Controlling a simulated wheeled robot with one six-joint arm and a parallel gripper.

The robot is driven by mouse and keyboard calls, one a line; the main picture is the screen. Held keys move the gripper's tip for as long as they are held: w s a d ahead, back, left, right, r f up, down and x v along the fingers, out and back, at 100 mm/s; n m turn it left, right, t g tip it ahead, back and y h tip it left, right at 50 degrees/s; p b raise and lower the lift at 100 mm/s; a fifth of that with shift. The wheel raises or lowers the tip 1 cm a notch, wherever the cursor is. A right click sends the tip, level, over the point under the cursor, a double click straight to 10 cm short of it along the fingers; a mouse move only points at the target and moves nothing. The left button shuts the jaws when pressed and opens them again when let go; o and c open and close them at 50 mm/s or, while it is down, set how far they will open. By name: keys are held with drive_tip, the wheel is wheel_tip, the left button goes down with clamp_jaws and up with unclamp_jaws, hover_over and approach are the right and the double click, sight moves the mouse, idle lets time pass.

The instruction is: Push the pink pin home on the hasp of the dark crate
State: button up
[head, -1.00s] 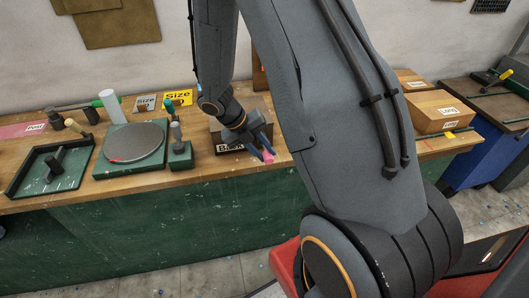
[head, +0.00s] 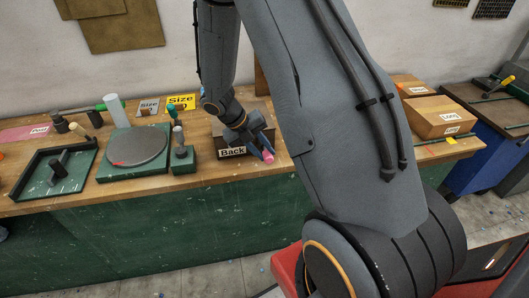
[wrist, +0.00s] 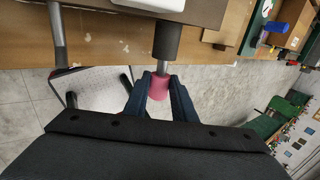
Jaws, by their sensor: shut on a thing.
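The dark crate (head: 262,105) stands on the wooden bench with a white "Back" label on its front. In the wrist view its dark side (wrist: 205,12) fills the top edge. The pink pin (wrist: 159,88) shows a pink head on a bare metal shank, which runs into a black cylinder (wrist: 166,40) on the crate's side. A length of shank is visible between head and cylinder. My gripper (wrist: 159,78) is shut on the pink head, a dark finger on each side. In the head view the pink head (head: 268,156) shows at the fingertips, at the crate's front right.
A green turntable stand (head: 130,172), a small green block with a grey-topped post (head: 183,160) and a dark tray (head: 50,196) lie left of the crate. Cardboard boxes (head: 435,118) sit at the right. The bench's front edge runs just below the gripper.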

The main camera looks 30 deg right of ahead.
drive_tip(key=shift+w+d, duration=0.1)
drive_tip(key=shift+w, duration=0.1)
drive_tip(key=shift+w+d, duration=0.1)
drive_tip(key=shift+w, duration=0.25)
drive_tip(key=shift+w+d, duration=0.2)
drive_tip(key=shift+w, duration=0.4)
drive_tip(key=o, duration=1.2)
drive_tip(key=shift+w, duration=0.1)
drive_tip(key=shift+c, duration=0.2)
drive_tip(key=b+v, duration=0.2)
drive_tip(key=v, duration=0.6)
